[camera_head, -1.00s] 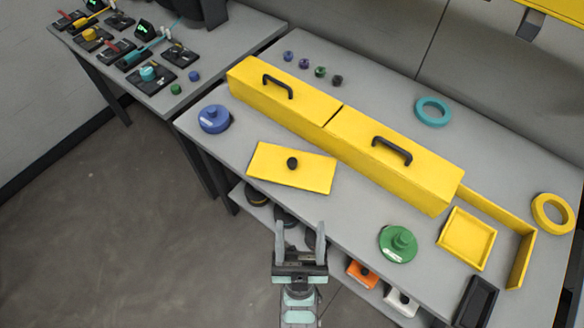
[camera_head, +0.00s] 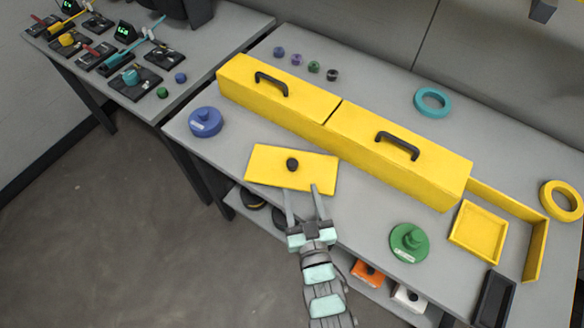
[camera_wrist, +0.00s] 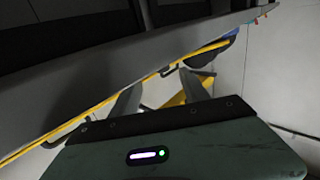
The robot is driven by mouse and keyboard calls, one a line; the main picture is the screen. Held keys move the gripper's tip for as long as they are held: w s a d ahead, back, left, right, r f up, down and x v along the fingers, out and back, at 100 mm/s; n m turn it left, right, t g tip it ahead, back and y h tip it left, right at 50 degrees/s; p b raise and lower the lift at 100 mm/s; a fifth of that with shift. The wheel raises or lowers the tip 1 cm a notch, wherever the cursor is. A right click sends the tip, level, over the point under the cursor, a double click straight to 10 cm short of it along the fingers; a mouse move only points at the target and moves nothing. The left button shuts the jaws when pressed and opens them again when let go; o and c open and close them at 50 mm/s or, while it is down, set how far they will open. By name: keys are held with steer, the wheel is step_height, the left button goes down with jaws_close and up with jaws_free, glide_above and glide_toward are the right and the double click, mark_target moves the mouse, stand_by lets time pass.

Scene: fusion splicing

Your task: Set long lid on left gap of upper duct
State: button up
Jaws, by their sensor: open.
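A flat yellow lid plate (camera_head: 265,167) with a black knob (camera_head: 292,164) lies near the front edge of the grey table. Behind it stands a long yellow box-like piece in two sections, left (camera_head: 240,89) and right (camera_head: 430,180), each with a black handle and a seam between them. I cannot tell which piece is the long lid. My gripper (camera_head: 302,190) is open and empty, its fingertips overlapping the front edge of the knobbed plate in the head view. Contact is unclear. In the wrist view, my spread fingers (camera_wrist: 160,92) show against yellow edges. The upper duct is not clearly visible.
A blue knobbed disc (camera_head: 205,121) and a green one (camera_head: 409,242) lie on the table (camera_head: 370,240). A yellow tray (camera_head: 478,233), teal ring (camera_head: 432,101) and yellow ring (camera_head: 562,201) are to the right. A shelf below holds an orange box (camera_head: 367,273).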

mark_target(293, 167)
steer(key=w, duration=0.2)
steer(key=w+b, duration=0.1)
steer(key=w, duration=0.1)
steer(key=shift+a, duration=0.4)
steer(key=shift+w+a+r+b, duration=0.25)
steer(key=shift+w+b, duration=0.15)
steer(key=shift+w, duration=0.5)
steer(key=shift+w+a+r+b, duration=0.1)
steer(key=shift+w+a+b, duration=0.25)
steer(key=shift+w, duration=0.6)
steer(key=shift+w+a+r+b, duration=0.2)
steer(key=shift+w+b, duration=0.25)
steer(key=shift+w, duration=0.45)
steer(key=shift+s, duration=0.1)
steer(key=shift+d, duration=0.1)
steer(key=shift+c, duration=0.4)
jaws_close()
